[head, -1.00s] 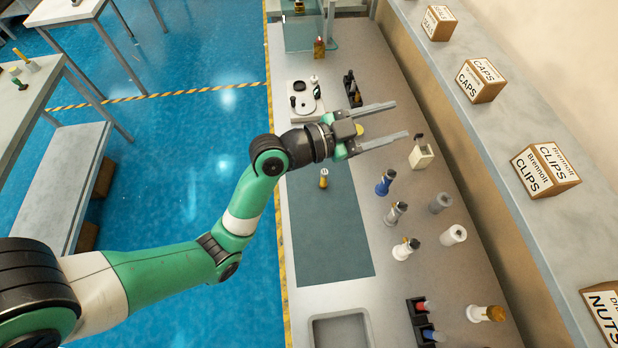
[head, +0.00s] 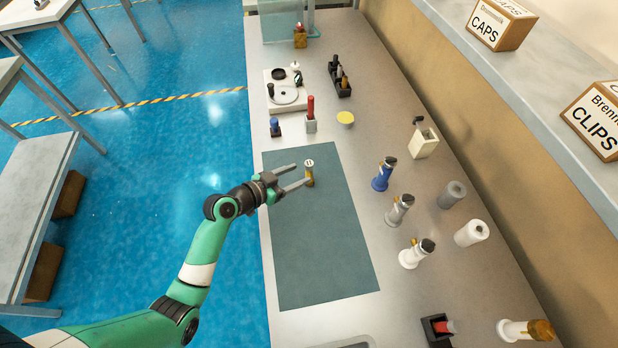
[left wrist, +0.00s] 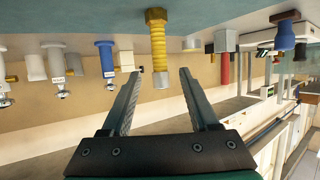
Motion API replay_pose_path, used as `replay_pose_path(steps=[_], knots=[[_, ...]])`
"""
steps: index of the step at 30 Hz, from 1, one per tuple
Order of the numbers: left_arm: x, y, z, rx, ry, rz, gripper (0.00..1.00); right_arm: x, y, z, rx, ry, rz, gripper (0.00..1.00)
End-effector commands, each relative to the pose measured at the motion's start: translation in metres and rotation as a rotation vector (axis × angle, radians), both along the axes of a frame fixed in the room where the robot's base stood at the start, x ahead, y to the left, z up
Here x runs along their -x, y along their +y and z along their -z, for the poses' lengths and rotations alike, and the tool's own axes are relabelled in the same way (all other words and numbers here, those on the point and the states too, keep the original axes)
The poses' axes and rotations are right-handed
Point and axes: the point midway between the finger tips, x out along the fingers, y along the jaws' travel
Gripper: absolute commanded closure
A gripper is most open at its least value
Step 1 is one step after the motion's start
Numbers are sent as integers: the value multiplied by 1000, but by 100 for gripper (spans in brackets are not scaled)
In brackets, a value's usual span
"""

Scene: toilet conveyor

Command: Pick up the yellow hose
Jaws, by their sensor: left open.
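The yellow hose (head: 309,176) stands upright on the dark green mat (head: 325,250), near the mat's far end, with a pale end on top. In the left wrist view, which looks upside down, the hose (left wrist: 157,45) is a ribbed yellow tube with a brass nut at the mat and a silvery end. My left gripper (head: 303,174) is open, its two fingers pointing right toward the hose. In the left wrist view the hose lines up between the fingertips (left wrist: 159,76), with room on both sides. I cannot tell whether it is inside the jaws. My right gripper is out of view.
Blue (head: 383,175), grey (head: 399,211) and white (head: 413,254) fittings stand right of the mat. Behind the mat are a red-topped piece (head: 311,115), a small blue piece (head: 275,127) and a yellow-topped disc (head: 345,118). The rest of the mat is bare.

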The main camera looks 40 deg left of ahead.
Motion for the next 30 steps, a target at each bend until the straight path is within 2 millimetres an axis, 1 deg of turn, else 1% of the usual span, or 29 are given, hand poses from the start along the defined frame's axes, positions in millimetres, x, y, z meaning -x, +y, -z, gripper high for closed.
replay_pose_path(steps=[1,5,7,12,15,22,23,24,29,30], knots=[[-3,-1,2,0,1,1,39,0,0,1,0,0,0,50],[-6,0,2,0,0,0,39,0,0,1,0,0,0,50],[-12,-1,5,0,0,1,39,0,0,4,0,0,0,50],[-39,-2,17,-1,1,3,39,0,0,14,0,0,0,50],[-50,-2,20,-1,0,0,39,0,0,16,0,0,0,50],[-53,-2,20,-1,1,-1,39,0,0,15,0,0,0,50],[-53,-2,20,-1,1,-1,41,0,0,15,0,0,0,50],[-53,-2,20,-1,1,-1,48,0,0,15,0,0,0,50],[-53,-2,20,-1,1,-1,77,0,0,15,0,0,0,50],[-53,-2,20,0,1,-1,84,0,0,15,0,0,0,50]])
